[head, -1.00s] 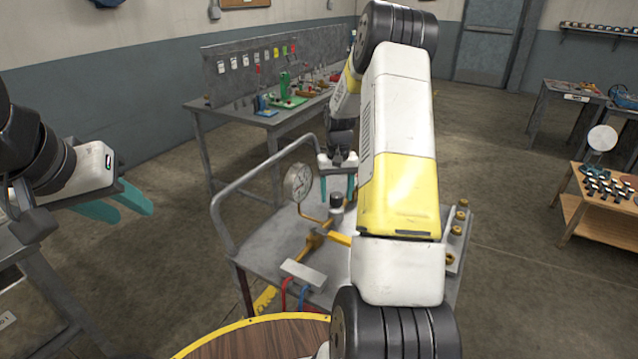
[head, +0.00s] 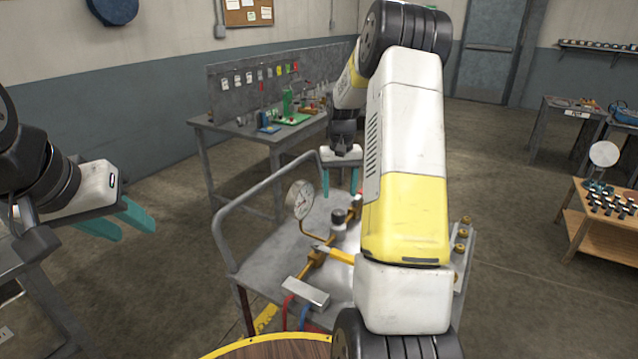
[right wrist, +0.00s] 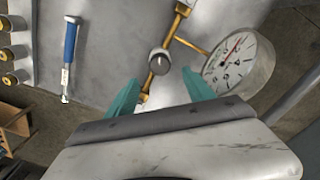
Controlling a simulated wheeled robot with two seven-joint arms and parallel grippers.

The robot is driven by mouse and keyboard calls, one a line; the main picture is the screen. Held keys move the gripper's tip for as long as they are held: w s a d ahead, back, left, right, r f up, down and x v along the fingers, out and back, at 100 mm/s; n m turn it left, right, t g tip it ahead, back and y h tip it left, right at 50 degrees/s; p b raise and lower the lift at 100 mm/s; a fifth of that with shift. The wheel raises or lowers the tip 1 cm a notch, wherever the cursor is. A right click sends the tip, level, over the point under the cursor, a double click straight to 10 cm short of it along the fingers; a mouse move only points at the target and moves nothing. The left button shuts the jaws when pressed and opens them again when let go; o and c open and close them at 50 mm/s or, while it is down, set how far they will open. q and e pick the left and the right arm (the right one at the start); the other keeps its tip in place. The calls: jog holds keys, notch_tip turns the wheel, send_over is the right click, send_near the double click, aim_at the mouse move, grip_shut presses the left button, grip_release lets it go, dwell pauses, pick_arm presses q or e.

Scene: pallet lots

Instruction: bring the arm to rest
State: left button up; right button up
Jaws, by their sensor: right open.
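My right gripper (head: 340,192) is open and empty, pointing down above the grey cart (head: 262,262). In the right wrist view, its two teal fingers (right wrist: 160,98) are apart, with a dark-capped valve (right wrist: 159,62) on a brass pipe seen between them. The same valve (head: 338,222) stands below the fingers in the head view. My right arm's white and yellow links cover the cart's middle and right. My left gripper (head: 134,234) is at the left, with its teal fingers apart and nothing between them.
A round pressure gauge (head: 299,199) stands on the cart near the right gripper, inside the bent handrail (head: 222,240). A workbench (head: 235,130) stands behind; a wooden table (head: 590,238) stands right. Floor between is clear.

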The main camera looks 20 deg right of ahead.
jog(key=shift+r, duration=0.1)
jog(key=s+a+r+n+t, duration=0.1)
jog(key=s+a+r+t, duration=0.1)
jog(key=s+a+r, duration=0.45)
jog(key=s+a+r+t, duration=0.15)
jog(key=s+r, duration=0.25)
jog(key=r, duration=0.5)
jog(key=s+a+r+t+y, duration=0.1)
jog(key=s+a, duration=0.3)
jog(key=s, duration=0.5)
jog(key=s+a+r+n+t+y, duration=0.1)
jog(key=s+a, duration=0.3)
jog(key=s, duration=0.5)
jog(key=shift+s+a+r+n+t, duration=0.2)
jog(key=shift+r+n+t, duration=0.15)
jog(key=shift+r, duration=0.25)
